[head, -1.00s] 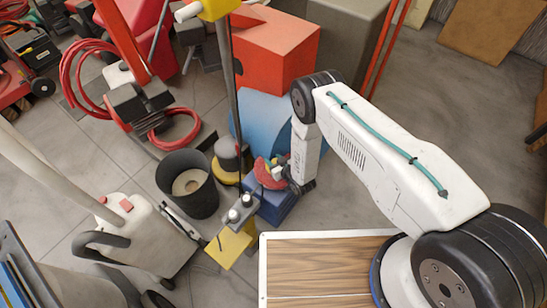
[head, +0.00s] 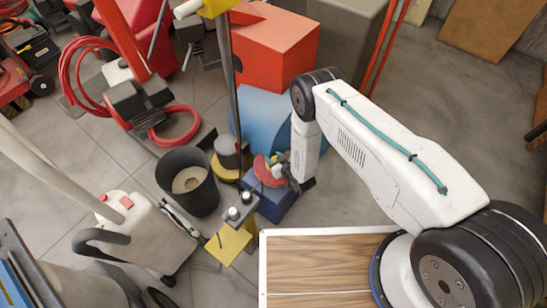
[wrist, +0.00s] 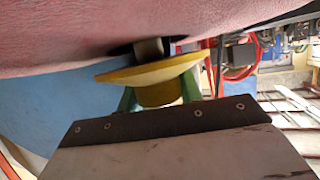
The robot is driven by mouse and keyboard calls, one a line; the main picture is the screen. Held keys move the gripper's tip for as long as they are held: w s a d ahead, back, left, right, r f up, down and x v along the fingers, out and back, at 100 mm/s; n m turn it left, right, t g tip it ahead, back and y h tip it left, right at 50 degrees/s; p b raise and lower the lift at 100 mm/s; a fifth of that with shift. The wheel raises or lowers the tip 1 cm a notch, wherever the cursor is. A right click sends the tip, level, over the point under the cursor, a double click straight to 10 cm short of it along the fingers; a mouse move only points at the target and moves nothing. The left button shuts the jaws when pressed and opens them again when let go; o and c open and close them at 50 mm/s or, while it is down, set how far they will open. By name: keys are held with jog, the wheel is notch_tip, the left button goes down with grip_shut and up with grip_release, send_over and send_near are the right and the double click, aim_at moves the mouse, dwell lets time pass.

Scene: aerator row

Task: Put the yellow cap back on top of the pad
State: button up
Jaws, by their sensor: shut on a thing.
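The red pad (head: 268,171) stands tilted above a dark blue block (head: 273,202) in the head view. In the wrist view the pad (wrist: 60,40) fills the top as a rough pinkish-red surface with a dark opening. The yellow cap (wrist: 150,73) is a wide disc with a narrower hub. My gripper (wrist: 160,95) is shut on the hub with its green fingers. The cap faces the pad, and a short grey stub (wrist: 149,49) shows between them at the opening. I cannot tell whether the cap touches the pad. My gripper (head: 281,168) is beside the pad in the head view.
A dark bucket (head: 187,183) and a beige machine (head: 135,235) stand left of the pad. A thin upright pole (head: 236,100) rises close by. A light blue panel (head: 265,120) and a red box (head: 272,50) are behind. Floor is open at the right.

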jog(key=shift+f, duration=0.55)
dwell(0.4)
jog(key=o, duration=0.7)
jog(key=shift+v, duration=5.45)
